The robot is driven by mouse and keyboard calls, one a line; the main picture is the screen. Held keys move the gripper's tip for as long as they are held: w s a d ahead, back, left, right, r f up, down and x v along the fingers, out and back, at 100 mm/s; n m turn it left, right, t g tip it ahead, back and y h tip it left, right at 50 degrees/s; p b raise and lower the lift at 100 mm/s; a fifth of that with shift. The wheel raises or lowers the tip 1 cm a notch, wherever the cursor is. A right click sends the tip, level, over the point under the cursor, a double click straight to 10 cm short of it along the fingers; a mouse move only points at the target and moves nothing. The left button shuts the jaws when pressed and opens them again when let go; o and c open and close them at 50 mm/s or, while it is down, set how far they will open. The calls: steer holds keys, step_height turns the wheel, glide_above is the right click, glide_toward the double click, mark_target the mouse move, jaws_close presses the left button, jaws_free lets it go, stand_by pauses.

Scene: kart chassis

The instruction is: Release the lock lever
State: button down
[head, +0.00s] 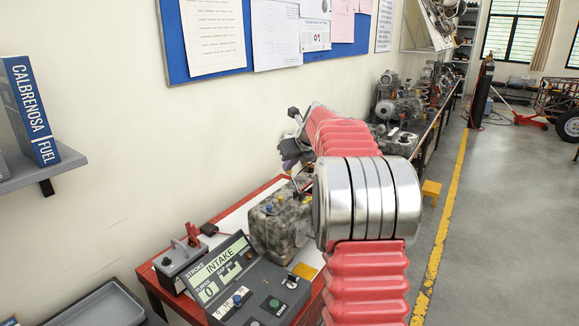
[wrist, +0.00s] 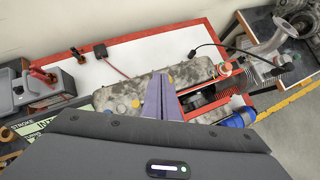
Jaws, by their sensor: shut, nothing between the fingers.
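My gripper (wrist: 160,88) shows in the wrist view as two purple-grey fingers pressed together and empty. They are over the mottled grey engine block (wrist: 125,95), which also stands on the red-edged bench in the head view (head: 270,228). A red lever-like handle (wrist: 42,75) sits on a small grey box at the left of the wrist view, well apart from the fingers. It also shows in the head view (head: 192,236). I cannot tell for sure which part is the lock lever. In the head view my arm hides the block's right side.
A grey console (head: 240,282) reading INTAKE stands at the bench front. A black cable (wrist: 210,48), a spring-like part (wrist: 240,82) and a blue cylinder (wrist: 238,118) lie right of the fingers. The white bench top (wrist: 150,52) behind the block is mostly clear. A wall stands behind.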

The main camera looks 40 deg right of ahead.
steer(key=shift+w, duration=0.1)
steer(key=shift+a, duration=0.1)
steer(key=s+a+r, duration=0.1)
steer(key=s+r, duration=0.1)
steer(key=r, duration=0.3)
steer(key=s+a+r, duration=0.2)
steer(key=s+r, duration=0.1)
steer(key=r, duration=0.3)
steer(key=shift+a+r, duration=0.25)
steer(key=shift+r, duration=0.05)
stand_by(0.6)
